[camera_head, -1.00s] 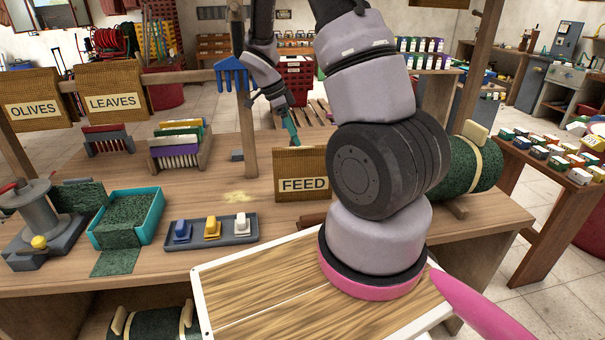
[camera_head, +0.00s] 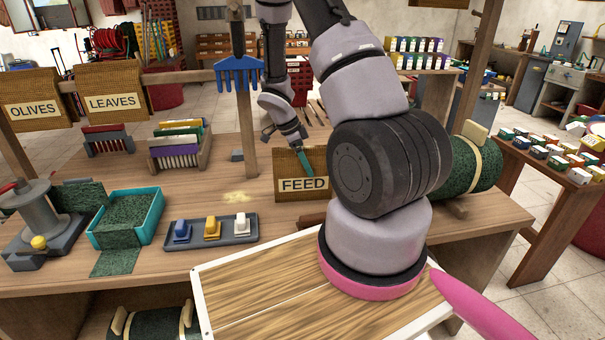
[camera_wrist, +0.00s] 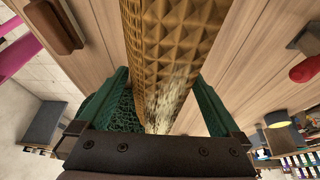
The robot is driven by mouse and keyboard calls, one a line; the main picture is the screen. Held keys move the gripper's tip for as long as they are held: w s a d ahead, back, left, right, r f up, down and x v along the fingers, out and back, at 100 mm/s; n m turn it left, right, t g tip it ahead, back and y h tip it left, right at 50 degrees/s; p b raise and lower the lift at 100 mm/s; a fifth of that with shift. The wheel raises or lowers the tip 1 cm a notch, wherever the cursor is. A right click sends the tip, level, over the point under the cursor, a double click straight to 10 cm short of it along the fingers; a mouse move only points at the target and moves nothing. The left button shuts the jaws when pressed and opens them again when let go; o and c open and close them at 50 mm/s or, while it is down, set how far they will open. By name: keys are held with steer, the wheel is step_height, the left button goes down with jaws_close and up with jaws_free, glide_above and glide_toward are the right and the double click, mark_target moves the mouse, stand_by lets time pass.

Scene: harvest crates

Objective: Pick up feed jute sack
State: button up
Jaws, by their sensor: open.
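The feed jute sack (camera_head: 288,190) stands upright on the wooden table, a brown woven sack with a white FEED label facing me. My gripper (camera_head: 301,160) is at the top of the sack, with a green finger showing in front of its upper part. In the wrist view the sack (camera_wrist: 172,45) runs between the two green fingers of my open gripper (camera_wrist: 162,85). Pale, grainy contents show along the sack's opening. I cannot tell whether either finger touches it.
The OLIVES sack (camera_head: 35,108) and LEAVES sack (camera_head: 114,101) hang at the left. A grey tray (camera_head: 250,236) with small blocks and a teal tray (camera_head: 153,216) sit left of the sack. A green roll (camera_head: 480,168) lies to the right. A wooden post (camera_head: 247,140) rises behind.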

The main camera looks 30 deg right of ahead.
steer(key=shift+f, duration=0.25)
stand_by(0.5)
jaws_close()
steer(key=shift+r, duration=0.1)
